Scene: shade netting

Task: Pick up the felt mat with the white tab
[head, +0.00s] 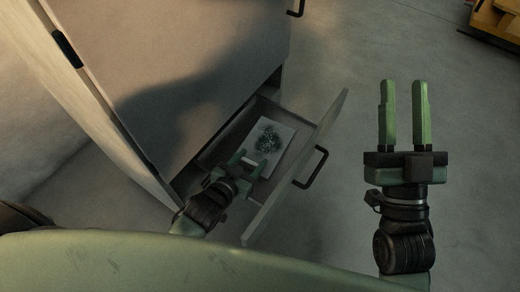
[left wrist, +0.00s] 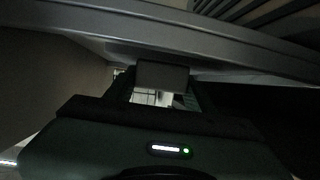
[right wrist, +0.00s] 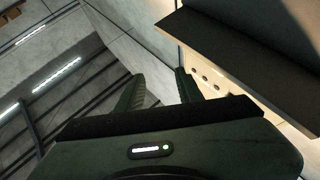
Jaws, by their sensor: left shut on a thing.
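A flat pale rectangular mat (head: 282,143) lies in the open drawer (head: 213,151) of the cabinet. A dark green speckled bunch (head: 269,138) is on it. I cannot make out a separate white tab. My left gripper (head: 251,160) reaches into the drawer at the mat's near edge and is shut on it; its fingers hide the gripped spot. In the left wrist view a pale patch (left wrist: 151,97) shows between the fingers, mostly hidden. My right gripper (head: 403,84) is open and empty above the floor, right of the drawer.
The cabinet front (head: 190,60) rises behind the drawer. The drawer front with its black handle (head: 312,168) stands between my two grippers. A yellow-brown object (head: 498,20) is at the far top right. The floor on the right is clear.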

